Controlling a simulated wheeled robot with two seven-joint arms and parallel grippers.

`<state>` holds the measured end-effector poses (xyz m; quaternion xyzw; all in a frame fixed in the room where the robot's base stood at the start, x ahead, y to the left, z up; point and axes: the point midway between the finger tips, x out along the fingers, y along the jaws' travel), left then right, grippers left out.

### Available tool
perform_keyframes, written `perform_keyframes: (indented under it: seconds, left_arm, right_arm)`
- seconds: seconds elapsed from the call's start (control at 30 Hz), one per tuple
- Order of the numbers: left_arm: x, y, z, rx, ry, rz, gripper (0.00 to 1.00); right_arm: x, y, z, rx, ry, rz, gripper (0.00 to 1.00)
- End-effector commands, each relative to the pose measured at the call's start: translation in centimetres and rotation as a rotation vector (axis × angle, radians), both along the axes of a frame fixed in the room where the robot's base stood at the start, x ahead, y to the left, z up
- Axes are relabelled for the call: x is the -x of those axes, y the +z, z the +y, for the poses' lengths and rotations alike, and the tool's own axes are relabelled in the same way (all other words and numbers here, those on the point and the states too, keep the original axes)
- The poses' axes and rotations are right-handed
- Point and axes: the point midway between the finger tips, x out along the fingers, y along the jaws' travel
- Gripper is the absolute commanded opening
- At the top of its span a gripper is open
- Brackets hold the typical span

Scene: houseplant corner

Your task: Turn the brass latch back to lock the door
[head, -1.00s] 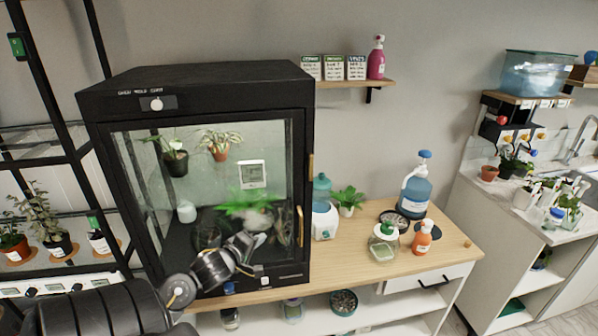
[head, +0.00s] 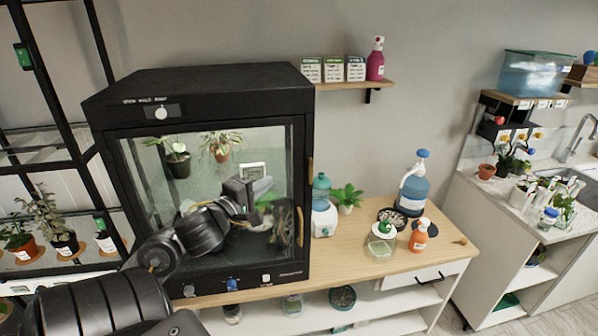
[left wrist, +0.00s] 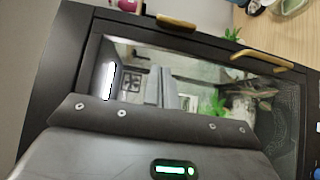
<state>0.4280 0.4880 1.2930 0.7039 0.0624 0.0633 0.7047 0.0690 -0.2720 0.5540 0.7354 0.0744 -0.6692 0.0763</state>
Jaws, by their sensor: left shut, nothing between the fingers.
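The black cabinet (head: 200,82) stands on the wooden bench with its glass door (head: 150,190) against the frame. A brass latch (head: 310,172) lies upright along the cabinet's right front edge; it also shows at the top of the left wrist view (left wrist: 177,22). Below it is a curved brass handle (head: 299,226) on the door, also in the left wrist view (left wrist: 262,58). My left gripper (head: 262,188) is shut and empty in front of the glass, left of the latch and apart from it. My right gripper is not in view.
Right of the cabinet stand a white-and-teal bottle (head: 323,215), a potted plant (head: 347,198), a blue jug (head: 413,185), a glass jar (head: 381,243) and an orange bottle (head: 419,236). A wall shelf (head: 350,85) is above. Air before the latch looks clear.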

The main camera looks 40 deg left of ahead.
Motion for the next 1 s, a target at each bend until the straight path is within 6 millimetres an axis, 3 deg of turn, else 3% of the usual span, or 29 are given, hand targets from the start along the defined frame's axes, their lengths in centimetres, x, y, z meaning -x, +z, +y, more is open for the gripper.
perform_keyframes:
  seconds: [0.07, 0.43, 0.5, 0.7, 1.0]
  left_arm:
    - [-1.4, -0.1, 0.3, -0.003, 0.001, -0.005, 0.00]
    - [-8.7, 0.3, 1.6, 0.002, 0.002, -0.002, 0.00]
    - [-9.5, 0.3, 0.7, 0.004, 0.000, -0.004, 0.00]
    - [-11.1, 0.1, -0.4, 0.001, 0.001, -0.001, 0.00]
    - [-11.6, 0.0, -0.8, -0.002, 0.001, 0.000, 0.00]
  right_arm:
    - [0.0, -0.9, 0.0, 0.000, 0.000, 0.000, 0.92]
    - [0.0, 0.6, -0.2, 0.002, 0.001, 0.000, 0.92]
    - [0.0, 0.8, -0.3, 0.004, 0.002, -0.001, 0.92]
    - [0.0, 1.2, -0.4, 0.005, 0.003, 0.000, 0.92]
    - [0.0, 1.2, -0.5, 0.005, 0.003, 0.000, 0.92]
